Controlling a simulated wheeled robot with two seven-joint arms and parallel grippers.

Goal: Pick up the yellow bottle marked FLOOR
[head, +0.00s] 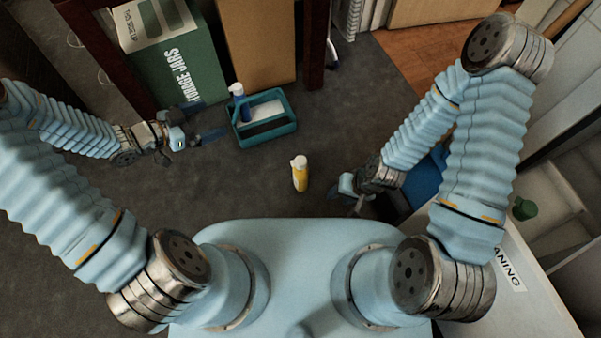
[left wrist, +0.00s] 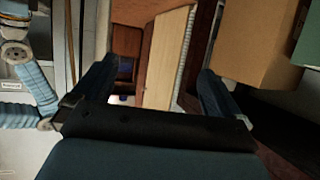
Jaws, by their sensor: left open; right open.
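A yellow bottle (head: 300,178) with a white top stands on the dark grey floor in the middle of the head view. Its marking is too small to read. My left gripper (head: 207,121) is open and empty, up and to the left of the bottle, beside a teal caddy (head: 266,138). In the left wrist view its two dark fingers (left wrist: 158,85) are spread wide with nothing between them. My right gripper (head: 352,196) is open, to the right of the bottle and apart from it. The bottle does not show in the left wrist view.
The teal caddy holds a blue-and-white bottle (head: 238,101). A green box marked jars (head: 178,75) and a brown carton (head: 257,45) stand behind it. A blue object (head: 427,172) lies behind my right arm. Floor around the yellow bottle is clear.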

